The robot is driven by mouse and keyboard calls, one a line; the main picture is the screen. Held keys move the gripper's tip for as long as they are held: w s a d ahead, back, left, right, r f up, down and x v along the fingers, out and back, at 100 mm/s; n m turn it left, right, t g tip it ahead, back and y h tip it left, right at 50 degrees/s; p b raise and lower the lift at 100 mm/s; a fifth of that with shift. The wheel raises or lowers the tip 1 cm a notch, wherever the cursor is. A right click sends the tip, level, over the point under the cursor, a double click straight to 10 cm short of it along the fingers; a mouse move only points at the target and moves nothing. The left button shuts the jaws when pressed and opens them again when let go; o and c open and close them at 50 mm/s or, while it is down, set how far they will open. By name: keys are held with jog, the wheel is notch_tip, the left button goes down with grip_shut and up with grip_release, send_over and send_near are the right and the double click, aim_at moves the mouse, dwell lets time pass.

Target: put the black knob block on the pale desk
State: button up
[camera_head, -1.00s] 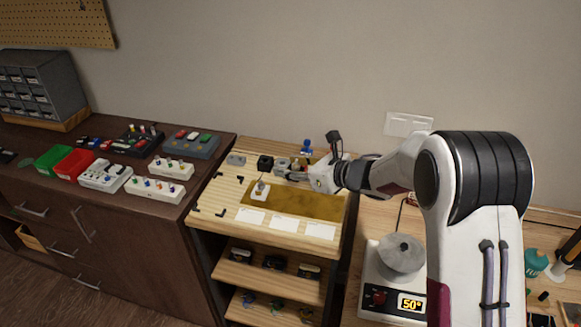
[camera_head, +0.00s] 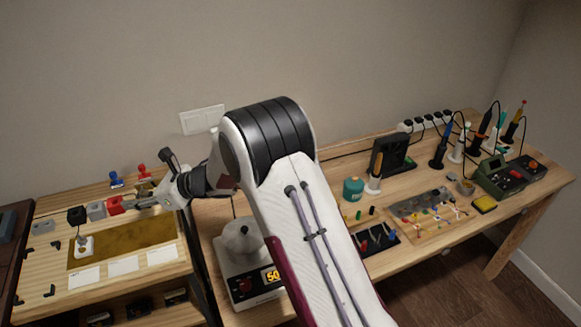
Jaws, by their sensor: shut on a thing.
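A black block (camera_head: 76,214) stands upright on the pale wooden top (camera_head: 50,258) at the left, in a row between grey blocks. It is left of my gripper and apart from it. My gripper (camera_head: 139,203) is low over the back right of that top, reaching in from the right. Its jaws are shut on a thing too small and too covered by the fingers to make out. A red block (camera_head: 115,205) shows right at the fingertips; I cannot tell whether it is held or only beside them.
A small white stand (camera_head: 83,246) and white cards (camera_head: 123,265) lie around a brown-gold mat (camera_head: 150,232). Blue (camera_head: 116,179) and red (camera_head: 143,170) knobbed pieces stand behind. A white heating device (camera_head: 248,281) stands right, below my arm. The right bench is crowded with tools.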

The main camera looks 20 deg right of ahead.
jog(key=w+d+f+m+t+h, duration=0.1)
jog(key=w+d, duration=0.3)
jog(key=d, duration=0.9)
jog(key=w+d+f+m+t+h, duration=0.2)
jog(key=w+d+f+h, duration=0.1)
jog(key=d, duration=1.1)
jog(key=w+d+f+m+t+h, duration=0.2)
jog(key=w+d+f, duration=0.2)
jog(key=d, duration=0.9)
jog(key=shift+w+d+m, duration=0.3)
jog(key=shift+w+d, duration=0.1)
jog(key=shift+w, duration=0.75)
jog(key=shift+f, duration=3.1)
jog(key=shift+f, duration=1.9)
jog(key=shift+f, duration=0.1)
